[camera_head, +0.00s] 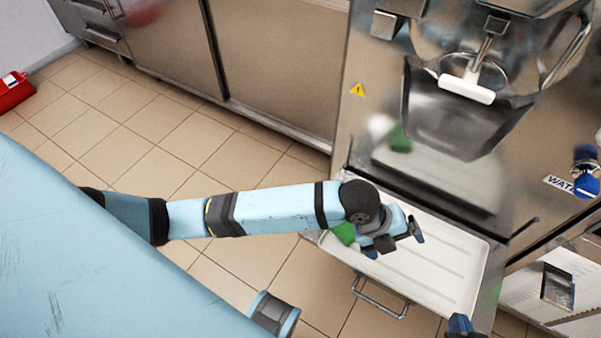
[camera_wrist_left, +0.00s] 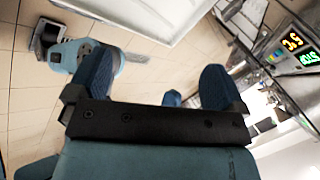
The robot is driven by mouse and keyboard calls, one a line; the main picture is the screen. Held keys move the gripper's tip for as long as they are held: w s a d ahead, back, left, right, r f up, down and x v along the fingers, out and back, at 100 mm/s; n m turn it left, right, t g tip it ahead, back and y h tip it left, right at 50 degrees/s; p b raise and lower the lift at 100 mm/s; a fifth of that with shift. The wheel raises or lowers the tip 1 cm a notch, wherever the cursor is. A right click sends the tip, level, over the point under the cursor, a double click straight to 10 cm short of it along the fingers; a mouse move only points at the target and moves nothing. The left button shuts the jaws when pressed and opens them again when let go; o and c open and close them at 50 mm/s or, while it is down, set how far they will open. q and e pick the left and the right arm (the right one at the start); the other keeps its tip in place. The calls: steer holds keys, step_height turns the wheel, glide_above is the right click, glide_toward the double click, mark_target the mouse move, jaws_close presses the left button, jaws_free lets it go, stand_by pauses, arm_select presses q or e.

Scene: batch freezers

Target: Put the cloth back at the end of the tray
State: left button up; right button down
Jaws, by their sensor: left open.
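The green cloth (camera_head: 343,233) shows in the head view at the left end of the white tray (camera_head: 450,262), partly hidden behind my left wrist. I cannot tell how much of it rests on the tray. My left gripper (camera_head: 394,240) is over the left part of the tray, just right of the cloth, with its fingers apart. In the left wrist view the fingers of my left gripper (camera_wrist_left: 155,80) are wide apart with no cloth between them. Only a blue tip of my right gripper (camera_head: 462,325) shows at the bottom edge of the head view.
The batch freezer (camera_head: 460,115) stands behind the tray, with a white-handled chute over it. A metal drawer handle (camera_head: 380,297) sticks out in front of the tray. A red box (camera_head: 14,92) lies far left. Tiled floor is open at left.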

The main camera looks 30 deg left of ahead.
arm_select(q)
steer(key=s+a+n+t+y, duration=0.1)
steer(key=s+a+n+t, duration=0.2)
steer(key=a+n, duration=0.2)
steer(key=s+a+n+t+y, duration=0.1)
steer(key=s+a+n+t, duration=0.2)
steer(key=n, duration=0.9)
steer(key=s+a+f+n+t, duration=0.1)
steer(key=s+a+n+t, duration=0.1)
steer(key=a+n, duration=0.7)
steer(key=shift+s+a+t+y, duration=0.2)
steer(key=shift+s+t+y, duration=0.2)
steer(key=shift+t, duration=0.3)
step_height(320, 180, up, 17)
steer(key=s+a+p, duration=0.1)
steer(key=a+p, duration=0.1)
steer(key=p, duration=2.6)
steer(key=shift+s+a+g+y, duration=0.15)
steer(key=shift+s+g+y, duration=0.2)
steer(key=shift+g+y, duration=0.05)
arm_select(e)
step_height(320, 180, up, 17)
steer(key=s+d, duration=0.1)
steer(key=d, duration=0.1)
steer(key=shift+s+d+r+g+h, duration=0.15)
steer(key=shift+s+g+h, duration=0.2)
steer(key=shift+g+h, duration=0.05)
